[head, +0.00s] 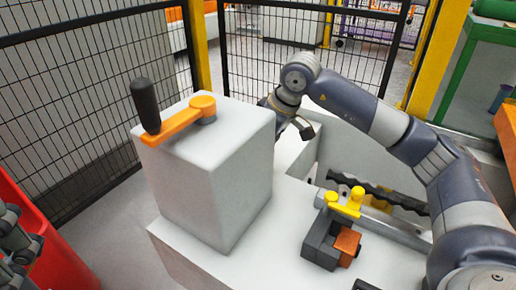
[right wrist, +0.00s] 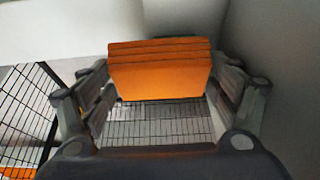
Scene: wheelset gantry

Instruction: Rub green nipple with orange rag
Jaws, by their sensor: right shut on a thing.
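My right gripper (head: 292,118) is behind the grey box, by the far face of the white machine; the head view hides what it holds. In the right wrist view the gripper (right wrist: 165,95) is shut on the orange rag (right wrist: 160,75), a folded, layered pad between its fingers. A thin green strip (right wrist: 182,39) shows just above and behind the rag's top edge; it may be the green nipple, mostly hidden. I cannot tell whether rag and green part touch. My left gripper (head: 16,240) is partly in view at the lower left, apart from all this.
The grey box (head: 215,185) carries an orange lever (head: 180,122) with a black handle. A dark clamp (head: 320,240) with an orange block (head: 346,243) and yellow knobs stands right of it. Black mesh fencing (head: 80,90) and yellow posts close off the back. A red bin (head: 65,260) stands lower left.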

